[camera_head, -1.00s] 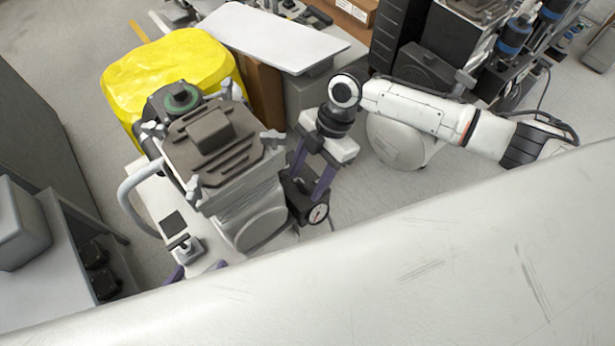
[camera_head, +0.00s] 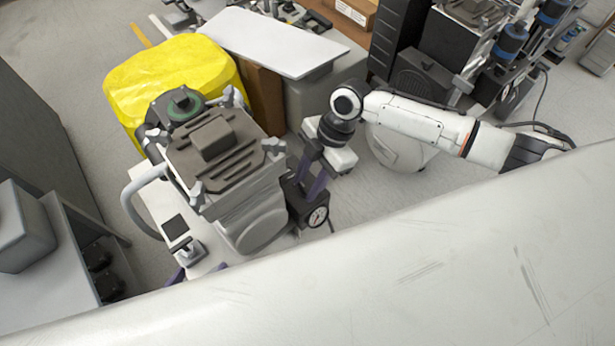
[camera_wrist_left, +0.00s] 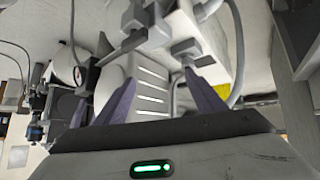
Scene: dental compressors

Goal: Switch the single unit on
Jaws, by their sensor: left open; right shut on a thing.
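The single unit (camera_head: 215,165) is a compressor with a ribbed dark-grey top and pale body, standing upright left of centre in the head view. A black box with a round dial gauge (camera_head: 318,216) is on its right side. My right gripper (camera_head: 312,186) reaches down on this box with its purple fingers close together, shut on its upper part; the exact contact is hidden. My left gripper (camera_head: 199,271) is open at the unit's front, mostly hidden behind a large pale surface. Its purple fingers (camera_wrist_left: 162,100) are apart in the wrist view, with grey fittings beyond them.
A yellow-covered object (camera_head: 170,80) stands behind the unit. A white board (camera_head: 275,40) lies on boxes behind right. A grey bench (camera_head: 60,265) is at the left. More equipment (camera_head: 470,40) is at the upper right. Open floor shows between bench and unit.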

